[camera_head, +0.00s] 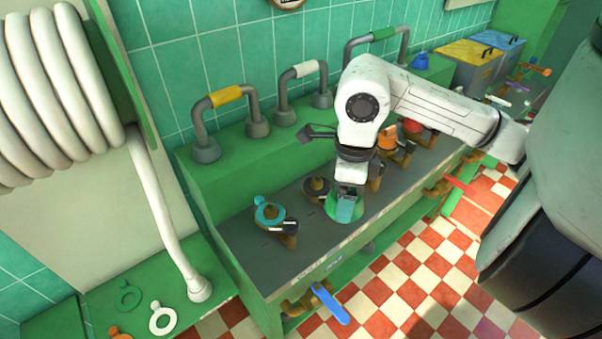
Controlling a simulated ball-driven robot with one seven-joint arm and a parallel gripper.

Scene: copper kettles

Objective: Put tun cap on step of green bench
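The green bench (232,212) runs along the tiled wall with a dark grey worktop and a raised green step (232,140) at its back. My gripper (345,212) points down at the front part of the worktop. A small blue cap-like thing (419,61) stands at the far end of the step.
Pipe handles with yellow (226,95), white (305,69) and green (383,34) grips rise from the step. Valves with teal (269,213), black (316,187) and orange (387,138) tops stand on the worktop. A blue lever (330,303) juts out in front.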

